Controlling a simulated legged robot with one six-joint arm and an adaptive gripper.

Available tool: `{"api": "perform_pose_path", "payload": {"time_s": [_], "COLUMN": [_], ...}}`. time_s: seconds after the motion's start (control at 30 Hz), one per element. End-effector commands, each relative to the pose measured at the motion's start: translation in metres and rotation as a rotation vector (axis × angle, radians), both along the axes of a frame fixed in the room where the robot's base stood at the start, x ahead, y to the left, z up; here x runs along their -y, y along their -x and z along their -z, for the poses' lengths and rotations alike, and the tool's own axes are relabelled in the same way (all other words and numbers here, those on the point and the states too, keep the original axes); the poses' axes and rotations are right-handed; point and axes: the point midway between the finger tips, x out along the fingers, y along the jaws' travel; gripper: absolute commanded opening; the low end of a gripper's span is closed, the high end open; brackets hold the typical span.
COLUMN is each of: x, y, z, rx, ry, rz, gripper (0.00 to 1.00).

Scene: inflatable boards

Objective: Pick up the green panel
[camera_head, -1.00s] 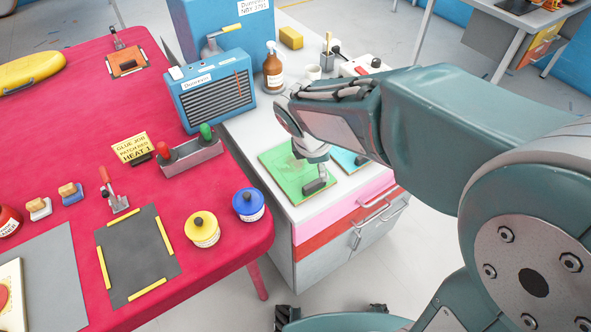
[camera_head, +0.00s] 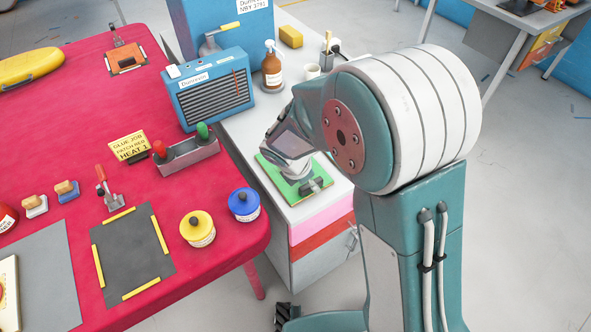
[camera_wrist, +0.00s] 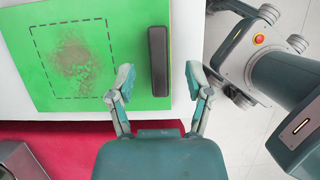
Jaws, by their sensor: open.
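The green panel (camera_head: 277,186) lies flat on the grey-white cabinet top, and my arm hides part of it in the head view. In the wrist view the green panel (camera_wrist: 126,60) shows a dashed rectangle, a brownish scuffed patch and a black bar handle (camera_wrist: 158,60) near its right edge. My gripper (camera_wrist: 158,82) is open and empty, with one finger on each side of the handle's near end. In the head view my gripper (camera_head: 300,180) is over the panel beside the handle (camera_head: 312,187). I cannot tell whether the fingers touch the panel.
The cabinet (camera_head: 305,268) stands beside the red table (camera_head: 75,130). Yellow (camera_head: 198,230) and blue (camera_head: 244,206) pots sit on the table's near edge.

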Motion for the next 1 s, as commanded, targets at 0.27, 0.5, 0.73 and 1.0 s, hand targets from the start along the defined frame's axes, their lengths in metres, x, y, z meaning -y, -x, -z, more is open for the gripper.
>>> {"api": "perform_pose_path", "payload": {"time_s": [0.27, 0.5, 0.73, 1.0], "x": [0.009, 0.010, 0.008, 0.008], "y": [-0.006, -0.006, -0.006, -0.006], "z": [0.025, 0.025, 0.025, 0.024], "rx": [0.000, 0.001, 0.000, 0.000], "ry": [0.000, -0.002, 0.000, 0.000], "rz": [0.001, 0.001, 0.001, 0.001], "gripper": [0.66, 0.39, 0.00, 0.00]}}
